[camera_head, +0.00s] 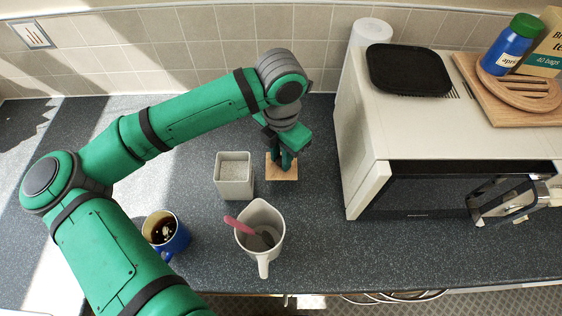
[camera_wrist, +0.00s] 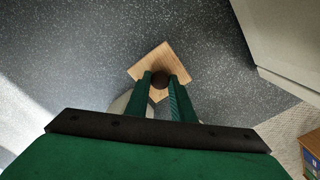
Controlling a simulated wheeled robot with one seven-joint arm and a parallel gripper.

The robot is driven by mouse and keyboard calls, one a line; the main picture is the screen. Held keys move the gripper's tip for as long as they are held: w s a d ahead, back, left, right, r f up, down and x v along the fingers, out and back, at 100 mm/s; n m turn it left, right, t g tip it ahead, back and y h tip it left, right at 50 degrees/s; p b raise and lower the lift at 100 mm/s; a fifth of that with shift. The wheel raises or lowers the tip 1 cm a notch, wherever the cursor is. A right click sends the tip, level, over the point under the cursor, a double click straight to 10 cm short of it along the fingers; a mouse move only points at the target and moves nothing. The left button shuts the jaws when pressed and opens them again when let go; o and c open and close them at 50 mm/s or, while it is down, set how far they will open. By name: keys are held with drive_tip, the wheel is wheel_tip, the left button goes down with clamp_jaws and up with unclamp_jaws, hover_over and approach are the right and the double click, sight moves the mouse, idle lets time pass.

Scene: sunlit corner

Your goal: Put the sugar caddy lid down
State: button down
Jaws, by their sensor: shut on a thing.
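The sugar caddy lid (camera_head: 291,176) is a square piece of light wood. In the wrist view the lid (camera_wrist: 176,55) shows a dark round knob between the fingertips. My gripper (camera_head: 285,160) is shut on that knob; its green fingers also show in the wrist view (camera_wrist: 160,83). The lid is on or just above the dark worktop; I cannot tell whether it touches. The sugar caddy (camera_head: 234,188) is a pale square pot standing open to the left of the lid, with white sugar inside.
A white jug (camera_head: 272,217) with a pink-handled utensil stands in front. A blue mug (camera_head: 178,243) of dark drink is at front left. A microwave (camera_head: 370,135) with a black tray (camera_head: 408,68) on top stands at right. Dark worktop (camera_head: 315,200) is clear between lid and microwave.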

drive_tip(key=shift+f, duration=1.6)
drive_tip(key=shift+f, duration=0.1)
drive_tip(key=c, duration=1.5)
unclamp_jaws()
wheel_tip(320, 180, up, 12)
drive_tip(key=shift+r, duration=0.1)
drive_tip(key=shift+s, duration=0.1)
